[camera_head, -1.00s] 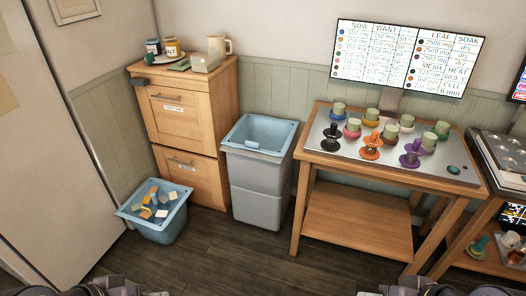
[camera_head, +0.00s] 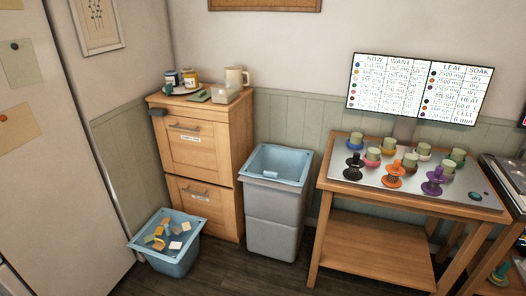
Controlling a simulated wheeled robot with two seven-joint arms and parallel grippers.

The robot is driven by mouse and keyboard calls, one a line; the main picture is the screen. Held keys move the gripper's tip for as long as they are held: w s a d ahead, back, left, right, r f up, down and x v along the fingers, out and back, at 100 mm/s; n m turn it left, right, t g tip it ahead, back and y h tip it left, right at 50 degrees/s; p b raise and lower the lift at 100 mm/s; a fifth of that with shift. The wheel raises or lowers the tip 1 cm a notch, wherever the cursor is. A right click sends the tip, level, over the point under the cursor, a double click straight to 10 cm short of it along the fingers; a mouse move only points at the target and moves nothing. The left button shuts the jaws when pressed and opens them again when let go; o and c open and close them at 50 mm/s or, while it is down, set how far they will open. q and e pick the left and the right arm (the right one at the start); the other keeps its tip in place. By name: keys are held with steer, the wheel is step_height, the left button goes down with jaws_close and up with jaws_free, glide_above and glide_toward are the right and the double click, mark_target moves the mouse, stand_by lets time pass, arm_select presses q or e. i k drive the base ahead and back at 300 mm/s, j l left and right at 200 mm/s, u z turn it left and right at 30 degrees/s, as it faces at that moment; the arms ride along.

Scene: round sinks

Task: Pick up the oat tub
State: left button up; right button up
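I cannot make out a thing clearly marked as the oat tub. On top of the wooden cabinet (camera_head: 203,150) at the left stand a dark blue jar (camera_head: 171,79) and a jar with a pale label and yellow lid (camera_head: 190,79), both on a round tray; their lettering is too small to read. A cream jug (camera_head: 236,78) and a small pale box (camera_head: 225,96) stand to their right. Neither of my grippers is in view.
A blue bin with blocks (camera_head: 168,262) and a grey bin with blue rim (camera_head: 273,222) stand on the floor by the cabinet. A wooden table (camera_head: 415,205) with several cups and coloured stands is at the right. Dark floor lies open in front.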

mark_target(225, 91)
steer(key=i+j+u, duration=0.1)
steer(key=i, duration=1.2)
steer(key=i+j, duration=0.2)
steer(key=i, duration=1.15)
steer(key=j+u, duration=0.05)
